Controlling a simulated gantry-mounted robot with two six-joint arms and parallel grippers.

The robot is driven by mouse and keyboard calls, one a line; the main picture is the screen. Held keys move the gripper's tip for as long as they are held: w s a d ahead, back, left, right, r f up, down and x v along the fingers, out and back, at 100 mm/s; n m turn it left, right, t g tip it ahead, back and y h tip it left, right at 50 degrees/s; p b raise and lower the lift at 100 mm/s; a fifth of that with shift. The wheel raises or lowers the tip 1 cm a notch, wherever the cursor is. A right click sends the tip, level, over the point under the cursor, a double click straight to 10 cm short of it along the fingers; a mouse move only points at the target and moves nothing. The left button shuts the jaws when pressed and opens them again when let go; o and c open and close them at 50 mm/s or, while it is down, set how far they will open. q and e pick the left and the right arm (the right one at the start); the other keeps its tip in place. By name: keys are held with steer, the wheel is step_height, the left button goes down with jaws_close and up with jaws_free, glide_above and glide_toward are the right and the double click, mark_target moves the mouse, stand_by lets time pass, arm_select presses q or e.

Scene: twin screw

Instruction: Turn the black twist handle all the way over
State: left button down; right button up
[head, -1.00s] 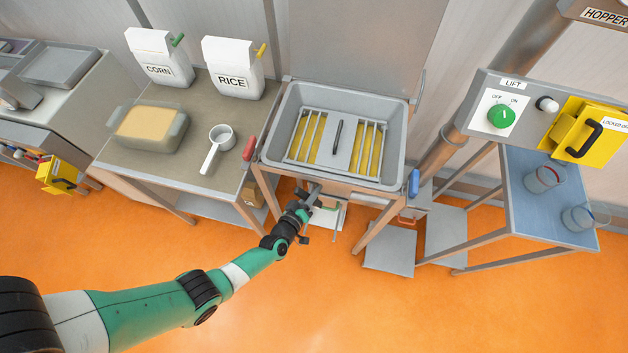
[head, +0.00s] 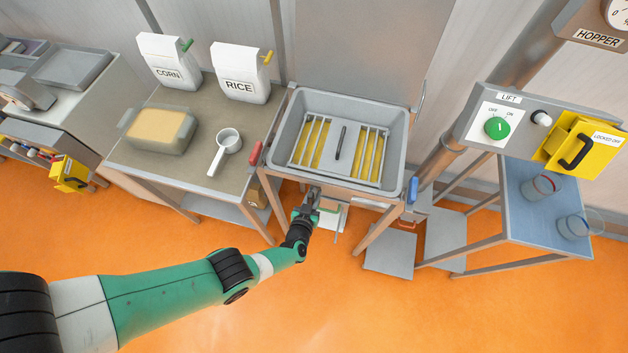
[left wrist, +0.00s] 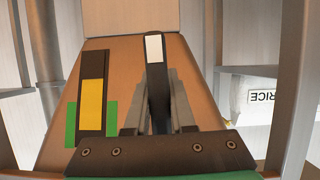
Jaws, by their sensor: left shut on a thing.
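The black twist handle (left wrist: 156,92) stands upright in the left wrist view, with a white patch near its top end. It lies between the fingers of my left gripper (left wrist: 157,80), which is shut on it. Behind the handle is a brown panel (left wrist: 118,58). In the head view my left gripper (head: 313,194) reaches up to the underside of the stand that holds the grey bin (head: 284,128); the handle cannot be made out there. My right gripper is not in view.
A yellow strip (left wrist: 92,92) with green patches beside it is on the panel, left of the handle. The stand's legs (head: 378,229) flank my left gripper. A table (head: 190,192) with bags and a scoop stands left; a blue-topped table (head: 530,215) stands right.

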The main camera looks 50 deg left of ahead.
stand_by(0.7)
arm_select(q)
steer(key=c, duration=0.8)
jaws_free()
steer(key=shift+o, duration=0.2)
steer(key=p+v, duration=0.8)
steer(key=v, duration=0.3)
steer(key=shift+s+d, duration=0.15)
steer(key=shift+s, duration=0.05)
steer(key=shift+r, duration=0.15)
